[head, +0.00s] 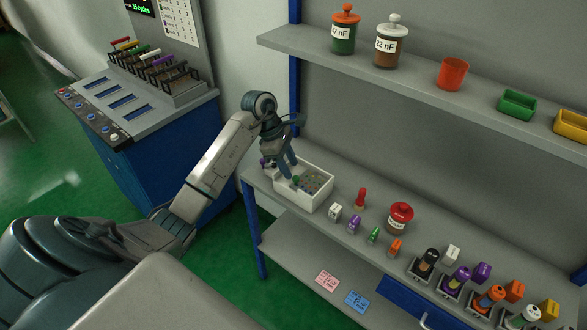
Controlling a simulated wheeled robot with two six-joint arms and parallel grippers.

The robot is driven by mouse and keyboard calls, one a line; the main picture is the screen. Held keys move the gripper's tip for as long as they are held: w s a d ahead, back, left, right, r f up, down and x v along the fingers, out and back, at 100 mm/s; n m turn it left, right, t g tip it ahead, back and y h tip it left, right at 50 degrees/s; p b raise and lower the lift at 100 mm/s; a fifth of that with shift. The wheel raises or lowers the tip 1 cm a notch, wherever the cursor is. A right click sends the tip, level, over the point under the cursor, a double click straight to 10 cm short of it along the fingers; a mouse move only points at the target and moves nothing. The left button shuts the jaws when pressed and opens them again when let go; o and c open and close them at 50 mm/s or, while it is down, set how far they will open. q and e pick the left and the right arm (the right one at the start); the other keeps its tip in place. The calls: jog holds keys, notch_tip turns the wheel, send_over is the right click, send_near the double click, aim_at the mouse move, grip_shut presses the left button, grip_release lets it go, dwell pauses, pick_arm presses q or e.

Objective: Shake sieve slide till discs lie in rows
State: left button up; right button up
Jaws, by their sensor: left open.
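A white open box (311,205) stands at the left end of the workbench, with small coloured discs (314,181) lying scattered on its floor. A small green part (295,180) shows at the box's left side, beside my fingers; I cannot tell whether it is the sieve slide's handle. My left gripper (284,171) points down over the left end of the box. It is open, and its fingers partly hide that end. Whether a finger touches the box is too small to tell. My right gripper is out of view.
Right of the box on the bench (340,185) stand a red stamp-like piece (360,199), small coloured blocks and a red-lidded jar (399,216). Several tubes in holders fill the bench's right end. A shelf (420,75) with jars and bins hangs above. A blue cabinet (160,150) stands at left.

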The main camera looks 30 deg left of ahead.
aim_at(295, 177)
pick_arm(q)
jog(key=shift+p+x, duration=0.35)
jog(key=shift+x, duration=1.45)
grip_shut()
